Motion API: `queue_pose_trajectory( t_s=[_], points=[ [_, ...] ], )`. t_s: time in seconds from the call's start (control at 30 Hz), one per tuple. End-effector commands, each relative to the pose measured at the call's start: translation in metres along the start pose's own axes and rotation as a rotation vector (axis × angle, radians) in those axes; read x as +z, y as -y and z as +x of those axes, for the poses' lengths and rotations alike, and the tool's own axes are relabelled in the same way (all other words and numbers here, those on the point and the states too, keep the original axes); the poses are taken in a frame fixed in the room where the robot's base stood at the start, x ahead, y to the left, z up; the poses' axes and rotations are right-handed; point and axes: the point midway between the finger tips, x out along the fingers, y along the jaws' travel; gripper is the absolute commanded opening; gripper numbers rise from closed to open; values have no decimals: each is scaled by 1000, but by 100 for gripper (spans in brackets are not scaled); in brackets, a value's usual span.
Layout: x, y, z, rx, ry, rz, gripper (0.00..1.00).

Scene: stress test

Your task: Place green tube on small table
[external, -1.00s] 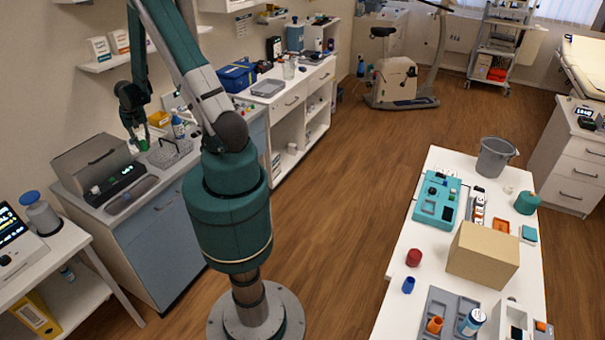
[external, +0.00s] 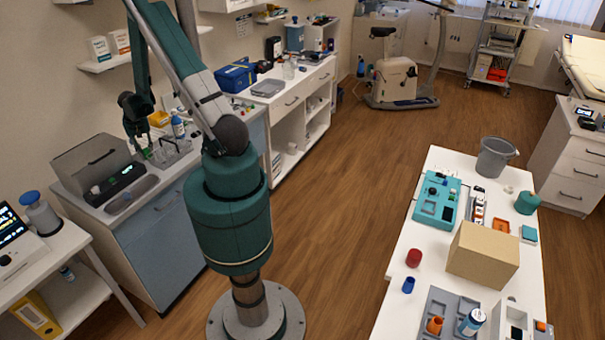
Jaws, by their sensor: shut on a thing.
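My gripper (external: 140,143) is at the far left, low over the counter beside the wire rack. It is shut on the green tube (external: 148,153), which shows only as a small green patch below the fingers. Whether the tube touches the counter or rack cannot be told. A low white table (external: 85,262) stands at the lower left, and a longer white table (external: 385,312) stands at the right. I cannot tell which one is the small table.
The wire rack (external: 172,153) is right of my gripper, with a blue-capped bottle (external: 178,127) behind it. A grey box-shaped device (external: 92,163) stands to the left. The right table holds a cardboard box (external: 482,254), a grey bucket (external: 495,157) and small items. Open floor lies between.

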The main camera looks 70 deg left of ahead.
Motion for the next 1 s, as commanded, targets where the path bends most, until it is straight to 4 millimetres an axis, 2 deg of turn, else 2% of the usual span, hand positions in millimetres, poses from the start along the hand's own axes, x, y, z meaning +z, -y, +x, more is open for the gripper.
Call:
queue_pose_trajectory(
  t_s=[0.27, 0.3, 0.4, 0.77, 1.0],
  points=[
    [0, 0, 4, 0, 0, 0, 11],
    [0, 0, 3, 0, 0, 0, 22],
    [0, 0, 3, 0, 0, 0, 34],
    [0, 0, 2, 0, 0, 0, 34],
    [0, 0, -6, 0, 0, 0, 34]
  ],
)
